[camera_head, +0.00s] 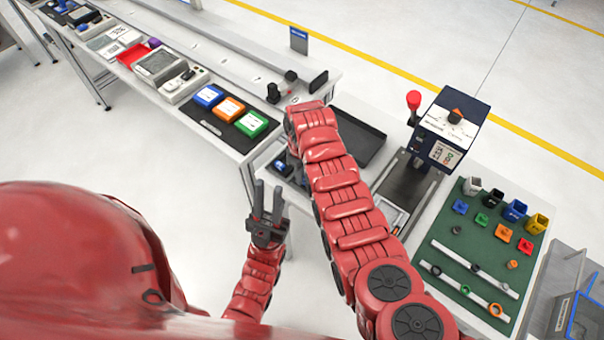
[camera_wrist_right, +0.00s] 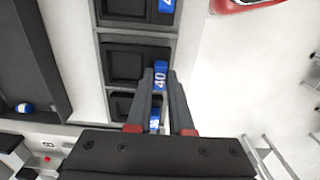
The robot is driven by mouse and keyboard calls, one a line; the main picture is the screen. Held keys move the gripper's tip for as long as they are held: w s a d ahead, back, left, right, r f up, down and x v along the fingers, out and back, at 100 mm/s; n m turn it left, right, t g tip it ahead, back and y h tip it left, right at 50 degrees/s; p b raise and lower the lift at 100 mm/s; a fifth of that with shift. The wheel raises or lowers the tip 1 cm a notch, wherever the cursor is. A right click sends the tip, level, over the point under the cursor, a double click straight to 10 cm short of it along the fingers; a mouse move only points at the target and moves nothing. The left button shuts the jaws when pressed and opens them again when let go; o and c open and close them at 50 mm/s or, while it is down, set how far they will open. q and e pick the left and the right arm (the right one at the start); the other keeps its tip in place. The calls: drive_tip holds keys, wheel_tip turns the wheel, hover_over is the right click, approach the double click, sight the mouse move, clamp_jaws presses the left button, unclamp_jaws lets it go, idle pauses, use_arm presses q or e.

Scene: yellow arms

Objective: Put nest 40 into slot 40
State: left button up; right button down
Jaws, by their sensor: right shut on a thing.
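In the right wrist view, my right gripper (camera_wrist_right: 161,95) is shut on nest 40 by its blue tab, marked 40 (camera_wrist_right: 160,79). A dark square piece, which looks like the body of nest 40 (camera_wrist_right: 123,63), lies left of the tab within a light frame (camera_wrist_right: 140,34). I cannot tell whether it is seated in a slot or raised. In the head view, the right gripper is hidden by my own arm. My left gripper (camera_head: 267,203) is open and empty, pointing up in front of the bench.
Blue (camera_head: 208,96), orange (camera_head: 229,107) and green (camera_head: 251,123) boxes lie on a dark mat at the bench. A dark tray (camera_head: 358,138) and a press with a red knob (camera_head: 452,127) stand right of my arm. A green mat (camera_head: 471,262) holds several small coloured parts.

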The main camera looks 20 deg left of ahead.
drive_tip(key=shift+f+b, duration=0.4)
drive_tip(key=shift+f, duration=0.05)
drive_tip(key=c, duration=0.7)
unclamp_jaws()
drive_tip(key=shift+c, duration=0.2)
drive_tip(key=shift+r+b, duration=0.3)
drive_tip(key=shift+r, duration=0.2)
wheel_tip(320, 180, up, 4)
drive_tip(key=shift+w+r+b, duration=0.1)
drive_tip(key=shift+b, duration=0.85)
wheel_tip(320, 180, up, 12)
drive_tip(key=p, duration=0.8)
drive_tip(key=shift+p, duration=0.3)
drive_tip(key=shift+s, duration=0.2)
